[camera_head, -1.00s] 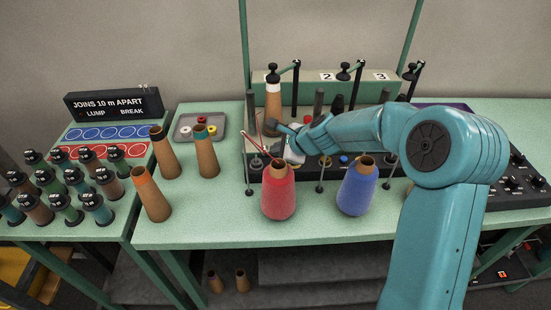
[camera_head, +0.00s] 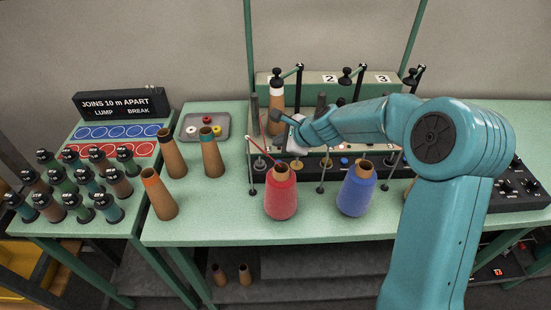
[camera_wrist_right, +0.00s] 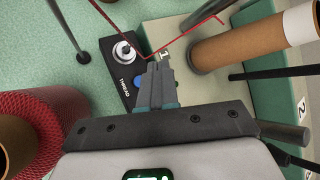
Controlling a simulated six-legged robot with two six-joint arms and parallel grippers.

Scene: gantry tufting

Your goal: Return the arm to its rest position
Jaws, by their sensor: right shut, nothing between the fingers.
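My right arm reaches in from the right in the head view. Its gripper (camera_head: 283,121) is above the machine, beside the brown cone with a white band (camera_head: 276,95) on the first station. In the right wrist view the gripper (camera_wrist_right: 157,72) has its fingers together, with nothing held. A red thread (camera_wrist_right: 185,38) runs close to the fingertips in the picture; I cannot tell whether it touches them. The red yarn cone (camera_head: 281,193) stands upright in front of the machine and shows at the left in the wrist view (camera_wrist_right: 45,115). My left gripper is not in view.
A blue yarn cone (camera_head: 357,191) stands right of the red one. Empty brown cones (camera_head: 160,198) stand left on the green table (camera_head: 220,228). A grey tray (camera_head: 189,122) holds small rings. Several dark-topped spools (camera_head: 85,185) fill the left table. Thin guide posts (camera_head: 321,175) stand along the machine.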

